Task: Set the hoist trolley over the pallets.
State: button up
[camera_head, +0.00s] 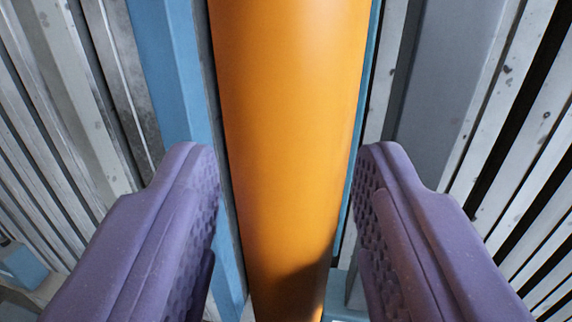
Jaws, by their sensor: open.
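My gripper (287,152) shows as two purple padded fingers, one at the left and one at the right, spread open. A long smooth orange bar (290,110) runs from the top of the view to the bottom, between the fingers. A strip of background shows between the bar and the left finger, and the right finger's tip appears close to the bar's right edge. I cannot tell contact or depth from this view. I cannot tell whether the orange bar belongs to the hoist trolley. No pallets can be made out.
A light blue beam (170,70) runs behind the bar on its left. Pale worn slats with dark gaps stand at the left (55,130) and right (520,150). A grey panel (435,90) lies right of the bar. A small blue piece (22,267) shows at lower left.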

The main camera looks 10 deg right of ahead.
grip_shut()
jog(key=shift+d, duration=0.1)
